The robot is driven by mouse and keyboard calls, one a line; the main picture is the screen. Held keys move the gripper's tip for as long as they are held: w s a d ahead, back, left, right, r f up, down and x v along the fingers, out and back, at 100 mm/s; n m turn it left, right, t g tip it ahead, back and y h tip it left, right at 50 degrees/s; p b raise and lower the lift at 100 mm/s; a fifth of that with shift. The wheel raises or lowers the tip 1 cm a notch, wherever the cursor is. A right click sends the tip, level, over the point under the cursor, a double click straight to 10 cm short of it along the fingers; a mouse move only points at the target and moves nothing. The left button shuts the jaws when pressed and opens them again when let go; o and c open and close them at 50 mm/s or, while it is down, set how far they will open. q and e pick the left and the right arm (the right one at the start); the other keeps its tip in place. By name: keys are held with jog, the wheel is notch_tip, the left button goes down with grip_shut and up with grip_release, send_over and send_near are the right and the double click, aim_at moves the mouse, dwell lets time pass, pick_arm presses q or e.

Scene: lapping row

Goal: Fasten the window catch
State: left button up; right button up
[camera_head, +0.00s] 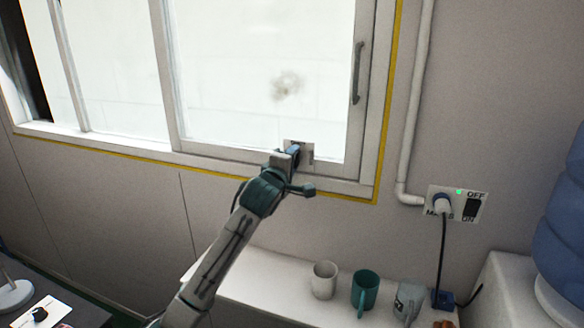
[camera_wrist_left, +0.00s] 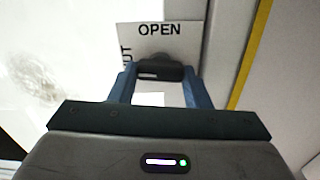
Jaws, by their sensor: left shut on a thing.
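The window (camera_head: 263,70) fills the upper left of the head view, with a pale frame. The catch's plate (camera_head: 307,150) is at the lower right part of the sash, mostly behind my left gripper (camera_head: 293,152). In the left wrist view the plate (camera_wrist_left: 160,36) reads "OPEN" along its top and "UT" at its left edge, the rest of that word hidden. The dark catch (camera_wrist_left: 160,72) lies between the two blue fingers of my left gripper, which is shut on it. My right gripper is not in view.
A white shelf (camera_head: 262,294) below the window holds a white mug (camera_head: 324,281), a teal mug (camera_head: 365,291) and a grey item (camera_head: 409,300). A wall socket with a switch (camera_head: 458,204) and a pipe (camera_head: 413,110) are at the right. A dark handle (camera_head: 357,73) is on the window frame.

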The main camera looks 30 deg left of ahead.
pick_arm(q)
jog(key=shift+n+b, duration=0.3)
jog(key=shift+n, duration=0.3)
jog(key=o, duration=1)
jog(key=b+v, duration=0.3)
jog(key=v, duration=0.7)
jog(key=shift+s, duration=0.4)
